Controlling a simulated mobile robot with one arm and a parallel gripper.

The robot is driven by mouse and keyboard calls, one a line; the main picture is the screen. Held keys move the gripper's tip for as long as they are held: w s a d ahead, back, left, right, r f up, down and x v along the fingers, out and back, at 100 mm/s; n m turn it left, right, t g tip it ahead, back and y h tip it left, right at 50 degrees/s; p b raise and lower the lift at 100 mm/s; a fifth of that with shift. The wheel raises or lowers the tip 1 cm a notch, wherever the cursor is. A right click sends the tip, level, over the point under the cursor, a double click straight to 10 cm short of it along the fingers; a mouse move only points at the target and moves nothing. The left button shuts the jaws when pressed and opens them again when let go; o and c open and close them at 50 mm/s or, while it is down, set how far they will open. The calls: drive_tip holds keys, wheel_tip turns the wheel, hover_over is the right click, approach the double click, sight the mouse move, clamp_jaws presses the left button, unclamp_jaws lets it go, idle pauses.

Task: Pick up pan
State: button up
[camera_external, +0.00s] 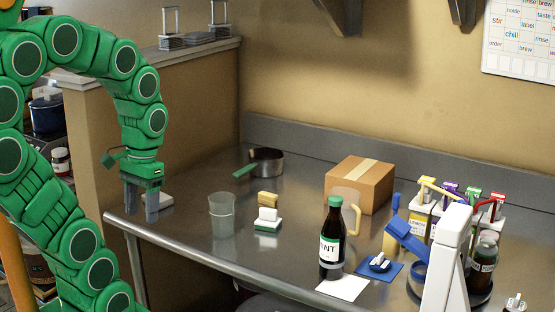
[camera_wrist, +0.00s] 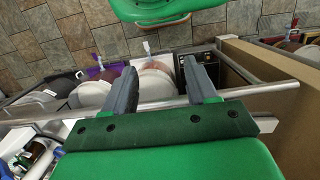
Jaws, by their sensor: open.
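My gripper (camera_external: 139,210) points down at the counter's left end, well to the left of the pan and nearer the camera. In the wrist view its two grey fingers (camera_wrist: 160,66) are apart with nothing held between them.
The counter around the pan is mostly clear. A tan half-wall (camera_external: 185,110) stands at left.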

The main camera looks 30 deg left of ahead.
drive_tip(key=w+a+r, duration=0.1)
drive_tip(key=w+r, duration=0.1)
drive_tip(key=w, duration=0.6)
drive_tip(key=w+r, duration=0.3)
drive_tip(key=w, duration=0.6)
drive_tip(key=t, duration=0.2)
hover_over(251, 165)
drive_tip(key=f, duration=1.4)
drive_tip(key=shift+d+f, duration=0.2)
drive_tip(key=shift+d, duration=0.15)
drive_tip(key=shift+w+a+f, duration=0.1)
drive_tip(key=shift+a+f, duration=0.1)
drive_tip(key=shift+f, duration=1.7)
drive_tip(key=shift+a+f, duration=0.2)
drive_tip(key=shift+f, duration=1.65)
drive_tip(key=shift+c, duration=0.4)
clamp_jaws()
